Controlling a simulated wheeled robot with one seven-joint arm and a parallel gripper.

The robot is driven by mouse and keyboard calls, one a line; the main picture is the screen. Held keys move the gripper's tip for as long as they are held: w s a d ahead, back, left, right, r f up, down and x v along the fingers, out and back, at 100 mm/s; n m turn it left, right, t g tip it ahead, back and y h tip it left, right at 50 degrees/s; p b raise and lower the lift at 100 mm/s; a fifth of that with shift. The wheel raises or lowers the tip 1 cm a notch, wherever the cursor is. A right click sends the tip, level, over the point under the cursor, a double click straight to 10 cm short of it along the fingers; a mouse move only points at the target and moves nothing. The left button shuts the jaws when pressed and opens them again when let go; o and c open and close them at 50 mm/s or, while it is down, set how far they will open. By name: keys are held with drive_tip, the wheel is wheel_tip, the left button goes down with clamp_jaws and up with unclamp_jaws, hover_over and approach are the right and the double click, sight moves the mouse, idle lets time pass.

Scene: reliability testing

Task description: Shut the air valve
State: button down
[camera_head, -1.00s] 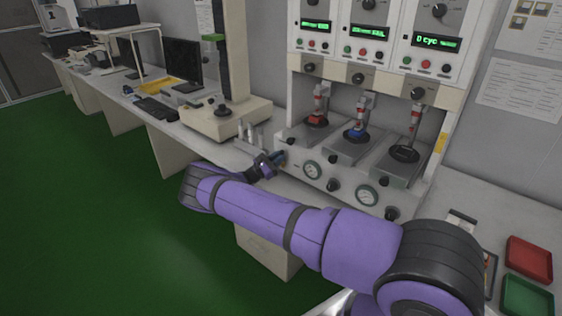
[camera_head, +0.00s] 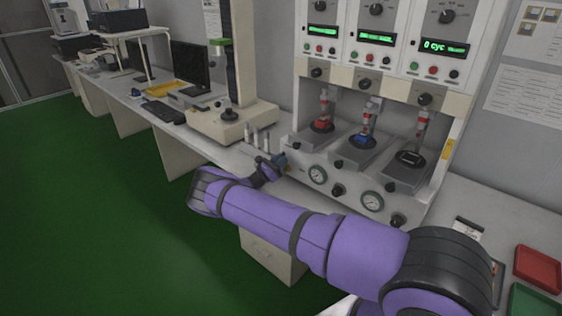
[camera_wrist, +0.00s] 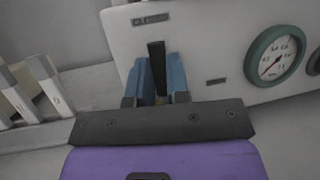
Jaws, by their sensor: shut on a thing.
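The air valve (camera_wrist: 156,56) shows in the wrist view as a black, upright handle low on the left of the white test machine's front panel, with a small brass-coloured part below it. My gripper (camera_wrist: 161,72) has its two blue fingers on either side of the handle and is shut on it. The handle's upper end sticks up past the fingertips. In the head view my gripper (camera_head: 280,160) is at the panel's lower left corner, where my fingers and wrist hide most of the valve.
Two round gauges, one at left (camera_head: 318,174) and one at right (camera_head: 372,201), sit on the panel to the right of the valve. Several pale upright pieces (camera_wrist: 45,85) stand close to my gripper's left. A red tray (camera_head: 537,268) lies at far right.

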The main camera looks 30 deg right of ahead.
drive_tip(key=c, duration=1.1)
unclamp_jaws()
drive_tip(key=shift+a, duration=0.1)
drive_tip(key=shift+a, duration=0.1)
drive_tip(key=v, duration=1)
drive_tip(key=shift+a+f, duration=0.15)
drive_tip(key=shift+a, duration=0.15)
